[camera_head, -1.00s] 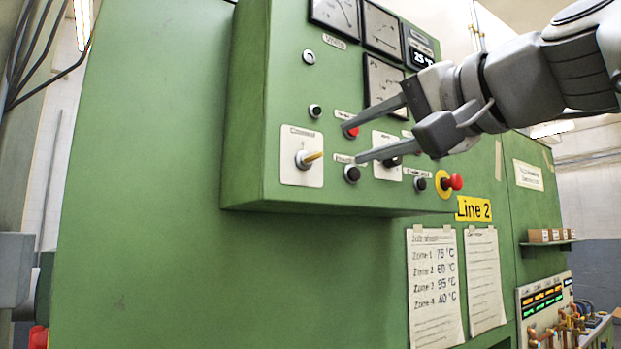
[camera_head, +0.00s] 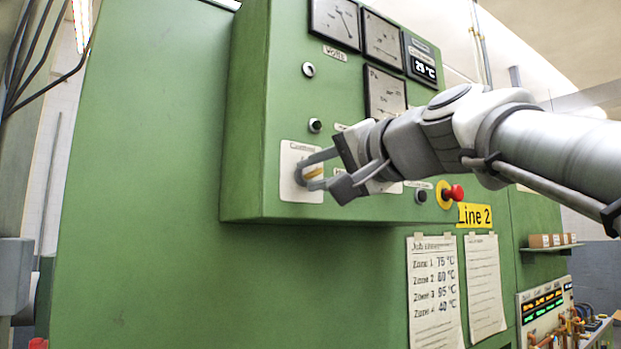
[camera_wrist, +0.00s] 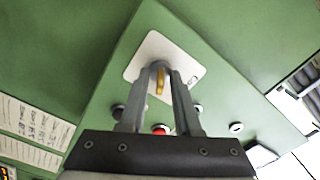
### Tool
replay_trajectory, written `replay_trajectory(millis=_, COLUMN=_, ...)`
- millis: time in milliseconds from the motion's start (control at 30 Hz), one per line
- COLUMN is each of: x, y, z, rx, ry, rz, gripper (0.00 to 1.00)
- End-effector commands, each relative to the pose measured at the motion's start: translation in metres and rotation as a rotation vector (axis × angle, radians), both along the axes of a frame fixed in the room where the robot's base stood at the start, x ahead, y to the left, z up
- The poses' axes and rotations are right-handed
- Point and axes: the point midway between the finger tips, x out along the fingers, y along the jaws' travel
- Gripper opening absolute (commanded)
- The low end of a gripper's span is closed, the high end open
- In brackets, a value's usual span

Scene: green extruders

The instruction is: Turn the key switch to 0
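The key switch has a yellow key (camera_wrist: 160,83) in a round metal collar on a white label plate (camera_head: 291,190), low at the left of the green panel. In the head view the key shows only partly between my fingers, and its exact angle is hard to tell. My gripper (camera_head: 306,178) reaches in from the right, with one finger above the key and one below it. In the wrist view my gripper (camera_wrist: 159,75) has its fingers apart, one on each side of the key, with small gaps visible. The label's marks are too small to read.
A black button (camera_head: 315,125) sits just above the plate. A red mushroom button (camera_head: 454,193) on a yellow ring is at the panel's lower right. Gauges (camera_head: 383,40) line the top. Paper sheets (camera_head: 435,290) hang below. Green wall left of the panel is clear.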

Motion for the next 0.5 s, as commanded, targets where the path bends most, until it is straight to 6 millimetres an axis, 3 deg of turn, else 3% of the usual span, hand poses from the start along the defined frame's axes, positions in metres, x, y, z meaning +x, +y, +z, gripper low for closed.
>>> replay_trajectory(millis=33, x=-0.0002, y=-0.0001, z=0.0001, rx=0.0, ry=0.0, rz=0.0, gripper=0.2)
replay_trajectory(millis=167, x=-0.0003, y=-0.0001, z=0.0001, rx=0.0, ry=0.0, rz=0.0, gripper=0.0)
replay_trajectory(millis=500, x=-0.0004, y=-0.0002, z=-0.0001, rx=-0.002, ry=-0.001, rz=0.0, gripper=0.0)
